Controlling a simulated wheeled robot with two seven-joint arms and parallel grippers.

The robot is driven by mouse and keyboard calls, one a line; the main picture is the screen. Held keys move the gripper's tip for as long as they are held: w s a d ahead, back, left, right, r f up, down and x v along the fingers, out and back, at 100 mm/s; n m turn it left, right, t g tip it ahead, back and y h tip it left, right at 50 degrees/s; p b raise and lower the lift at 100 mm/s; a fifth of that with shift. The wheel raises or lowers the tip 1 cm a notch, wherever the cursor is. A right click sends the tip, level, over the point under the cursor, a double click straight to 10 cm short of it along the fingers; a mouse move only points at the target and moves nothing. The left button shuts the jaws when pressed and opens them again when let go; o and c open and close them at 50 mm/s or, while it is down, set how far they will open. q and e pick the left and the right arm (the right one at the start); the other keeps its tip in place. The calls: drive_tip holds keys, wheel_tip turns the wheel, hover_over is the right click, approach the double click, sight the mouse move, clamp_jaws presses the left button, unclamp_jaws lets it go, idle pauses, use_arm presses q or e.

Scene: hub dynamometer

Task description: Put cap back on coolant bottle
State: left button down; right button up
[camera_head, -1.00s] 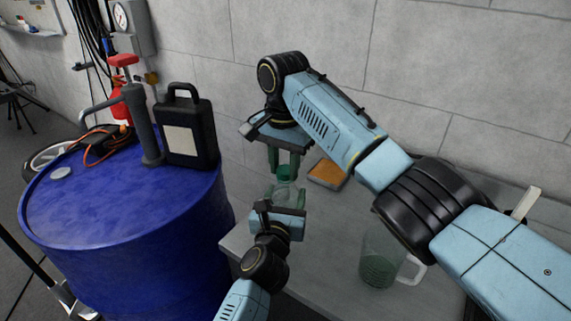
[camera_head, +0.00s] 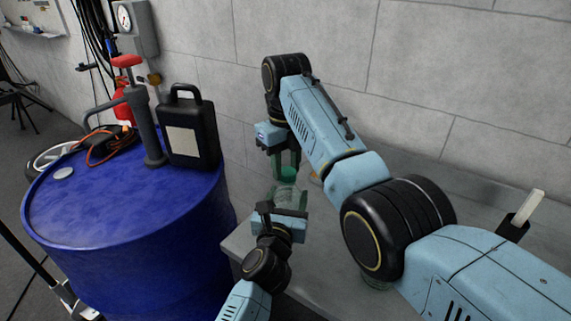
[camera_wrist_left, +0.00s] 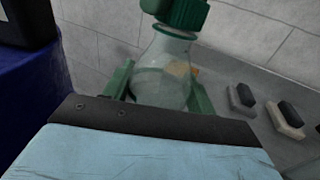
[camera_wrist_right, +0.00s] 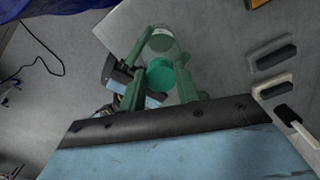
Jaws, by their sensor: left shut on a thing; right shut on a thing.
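The clear coolant bottle (camera_head: 287,194) is held upright above the grey bench by my left gripper (camera_head: 283,203). In the left wrist view the bottle's rounded body (camera_wrist_left: 163,75) sits between the green fingers, with a green ring (camera_wrist_left: 172,33) around its neck. My right gripper (camera_head: 287,163) points down over the bottle, shut on the green cap (camera_head: 288,173). The cap is right at the bottle's mouth in the left wrist view (camera_wrist_left: 186,12), looking slightly off to the right and tilted. I cannot tell whether its threads engage. The right wrist view shows the cap's round top (camera_wrist_right: 160,74).
A blue drum (camera_head: 130,215) stands left of the bench, carrying a black jug (camera_head: 188,130) and a hand pump (camera_head: 150,130). The grey bench (camera_head: 310,280) and the block wall lie close behind my arms. Small dark-topped blocks (camera_wrist_left: 243,97) lie on the bench.

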idle(0.3)
drive_tip(key=o, duration=1)
drive_tip(key=shift+r, duration=0.1)
drive_tip(key=shift+r, duration=2.15)
drive_tip(key=shift+c, duration=0.3)
